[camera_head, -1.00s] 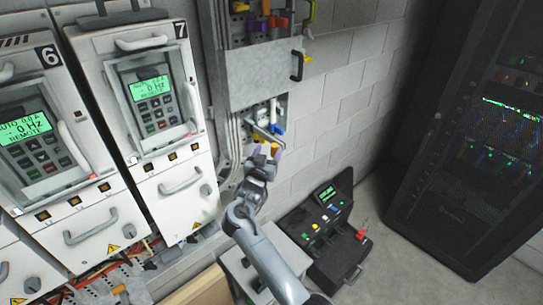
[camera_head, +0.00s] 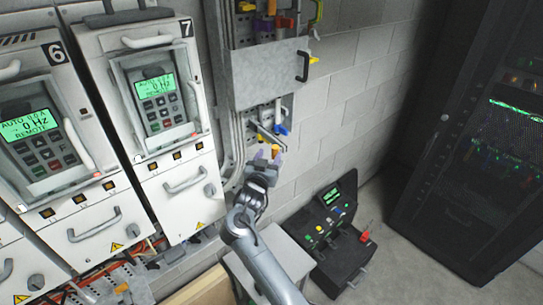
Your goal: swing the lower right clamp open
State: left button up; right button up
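The lower part of the grey wall panel (camera_head: 255,110) carries several small clamps. A blue clamp handle (camera_head: 281,129) and a yellow clamp part (camera_head: 277,118) show near its right edge, with a pale lever (camera_head: 265,135) beside them. An orange clamp tip (camera_head: 275,150) shows lowest, at my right gripper's fingertips. My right gripper (camera_head: 268,157) reaches up to the panel's lower right area, with purple-grey fingertips. I cannot tell whether it touches a clamp or how far its fingers are apart. My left gripper is not in view.
White drive cabinets (camera_head: 165,190) with handles stand at the left. A grey cover with a black handle (camera_head: 302,66) sits above the lower clamps. A black case (camera_head: 330,225) with buttons lies on the floor, and a dark server rack (camera_head: 450,190) stands at the right.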

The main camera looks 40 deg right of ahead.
jog(key=b+v, duration=0.1)
jog(key=v, duration=0.7)
jog(key=shift+s+f+b, duration=0.2)
jog(key=shift+f+b, duration=0.05)
jog(key=shift+b, duration=0.05)
jog(key=shift+d, duration=0.1)
jog(key=shift+c, duration=0.3)
